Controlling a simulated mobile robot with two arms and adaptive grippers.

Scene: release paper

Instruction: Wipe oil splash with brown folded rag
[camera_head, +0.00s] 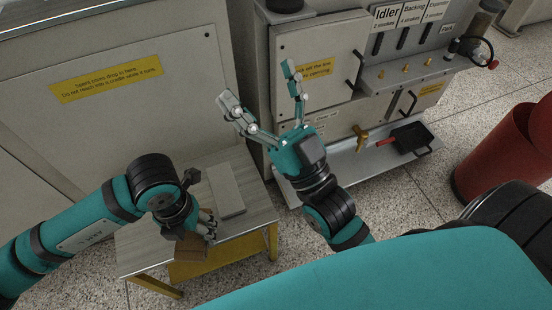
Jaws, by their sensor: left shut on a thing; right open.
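My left gripper (210,228) is low over the small table (150,245), near its front edge. It is shut on the brown folded rag (190,252), which is partly hidden by the gripper and wrist. I cannot tell how firmly the rag touches the tabletop. My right gripper (257,84) is raised in front of the grey machine, with its fingers spread wide and nothing between them. I cannot make out an oil splash in this view.
A flat grey slab (228,190) lies on the table right of my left gripper. A grey machine (315,55) with levers stands behind. A black pan (411,138) with a red handle sits on its low shelf. A red bin (500,155) stands at right.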

